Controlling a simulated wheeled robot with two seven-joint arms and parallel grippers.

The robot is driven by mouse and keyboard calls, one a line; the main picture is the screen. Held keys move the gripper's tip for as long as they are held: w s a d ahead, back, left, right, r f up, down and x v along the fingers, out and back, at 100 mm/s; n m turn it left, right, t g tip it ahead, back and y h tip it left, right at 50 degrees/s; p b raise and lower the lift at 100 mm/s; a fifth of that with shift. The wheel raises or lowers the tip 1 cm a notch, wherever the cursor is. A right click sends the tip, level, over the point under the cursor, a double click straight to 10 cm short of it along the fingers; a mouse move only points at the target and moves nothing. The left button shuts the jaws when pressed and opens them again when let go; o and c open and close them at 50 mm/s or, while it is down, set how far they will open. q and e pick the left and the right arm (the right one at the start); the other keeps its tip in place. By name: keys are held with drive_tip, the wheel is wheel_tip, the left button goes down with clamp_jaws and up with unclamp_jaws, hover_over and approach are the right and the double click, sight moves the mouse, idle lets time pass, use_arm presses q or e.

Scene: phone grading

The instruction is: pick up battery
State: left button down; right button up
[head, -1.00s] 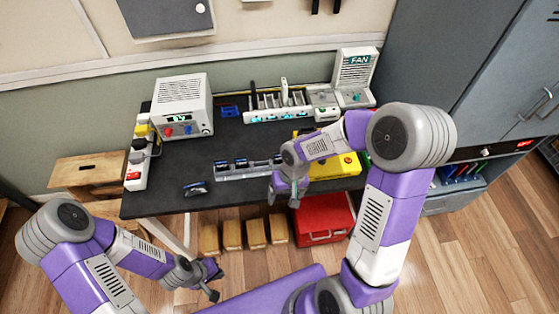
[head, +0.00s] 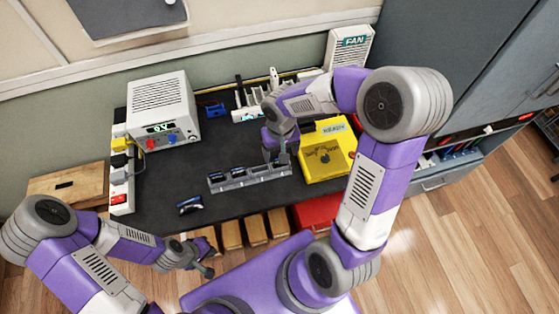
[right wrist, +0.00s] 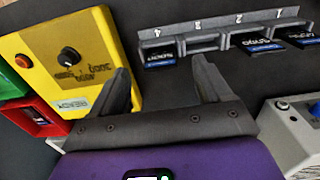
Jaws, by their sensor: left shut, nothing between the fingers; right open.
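A grey numbered rack (head: 228,184) lies on the dark bench. In the right wrist view, blue-and-black batteries sit in slot 4 (right wrist: 160,60), slot 2 (right wrist: 264,48) and slot 1 (right wrist: 302,37); slot 3 (right wrist: 206,43) looks empty. My right gripper (head: 280,158) hangs over the rack's right end. In the right wrist view its open fingers (right wrist: 160,78) point toward slots 4 and 3, with nothing between them. My left gripper (head: 205,268) is shut and empty, low in front of the bench.
A yellow box (head: 325,165) with a dial stands right of the rack. A small dark blue object (head: 190,204) lies at the front left. A white power supply (head: 162,108), a power strip (head: 122,185) and a fan unit (head: 347,52) stand around the bench. The bench's middle is clear.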

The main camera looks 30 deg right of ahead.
drive_tip(key=f, duration=0.3)
drive_tip(key=shift+w+d+b, duration=0.1)
drive_tip(key=shift+w+b, duration=0.25)
drive_tip(key=shift+f, duration=0.55)
drive_tip(key=c, duration=1.1)
drive_tip(key=shift+r, duration=0.15)
drive_tip(key=shift+c, duration=0.2)
